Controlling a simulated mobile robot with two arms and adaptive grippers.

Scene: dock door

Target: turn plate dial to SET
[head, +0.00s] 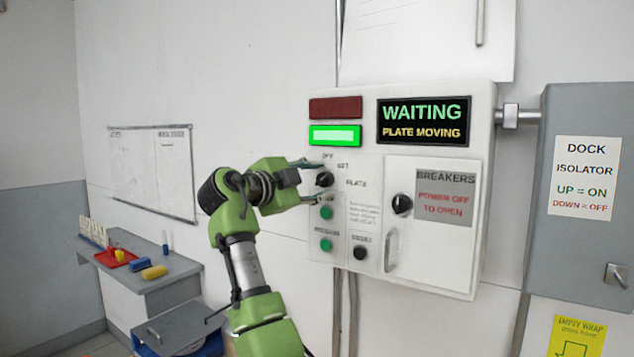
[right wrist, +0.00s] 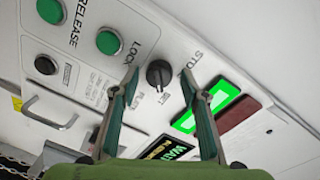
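The black plate dial (head: 324,179) is on the upper left of a white control box (head: 437,283), below the lit green lamp. The words around it include SET and PLATE. It also shows in the right wrist view (right wrist: 158,75), where I cannot tell for sure which word its pointer faces. My right gripper (head: 326,181) is open in front of the dial, one finger above it and one below. In the right wrist view the fingertips (right wrist: 161,74) stand on either side of the dial with gaps between. My left gripper is not in view.
The display (head: 424,121) reads WAITING, PLATE MOVING. A green lamp (head: 335,135) is lit under a dark red one (head: 335,108). Green buttons (head: 326,245) and a breaker door (head: 433,235) with its own black knob (head: 402,204) are close by. A grey shelf (head: 172,288) stands left.

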